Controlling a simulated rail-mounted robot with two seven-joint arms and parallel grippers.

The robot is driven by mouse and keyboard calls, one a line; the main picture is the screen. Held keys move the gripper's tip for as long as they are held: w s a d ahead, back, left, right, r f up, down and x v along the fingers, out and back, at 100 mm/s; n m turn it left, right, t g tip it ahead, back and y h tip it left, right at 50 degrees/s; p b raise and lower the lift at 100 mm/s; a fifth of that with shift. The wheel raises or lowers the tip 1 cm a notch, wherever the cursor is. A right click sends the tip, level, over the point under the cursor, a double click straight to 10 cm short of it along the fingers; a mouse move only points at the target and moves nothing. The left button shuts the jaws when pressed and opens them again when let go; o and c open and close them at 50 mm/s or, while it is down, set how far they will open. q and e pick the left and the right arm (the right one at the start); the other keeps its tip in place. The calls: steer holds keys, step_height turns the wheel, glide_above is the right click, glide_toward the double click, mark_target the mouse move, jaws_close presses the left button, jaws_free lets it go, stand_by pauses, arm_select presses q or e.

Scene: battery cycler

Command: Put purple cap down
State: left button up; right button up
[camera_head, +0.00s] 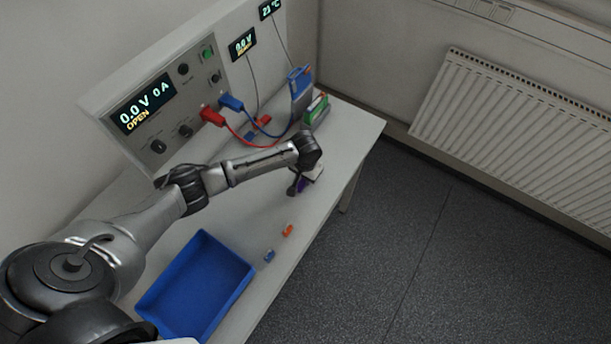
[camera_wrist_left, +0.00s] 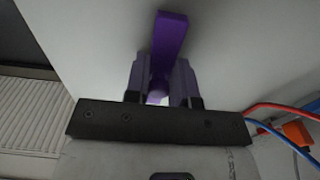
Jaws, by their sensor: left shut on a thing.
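The purple cap (camera_wrist_left: 168,42) shows in the left wrist view, held between the two fingers of my left gripper (camera_wrist_left: 161,88). In the head view, a little purple of the cap (camera_head: 301,186) shows at my left gripper (camera_head: 298,187), low over the table near its right edge. My left gripper is shut on the cap. The wrist hides much of the cap in the head view, and I cannot tell whether it touches the table. My right gripper is in neither view.
A blue tray (camera_head: 244,264) lies on the white table (camera_head: 222,217) at the front. A small orange piece (camera_head: 288,231) and a small blue piece (camera_head: 269,256) lie near the right edge.

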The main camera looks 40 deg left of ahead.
arm_select(q)
steer(key=o, duration=0.9)
steer(key=shift+f, duration=0.1)
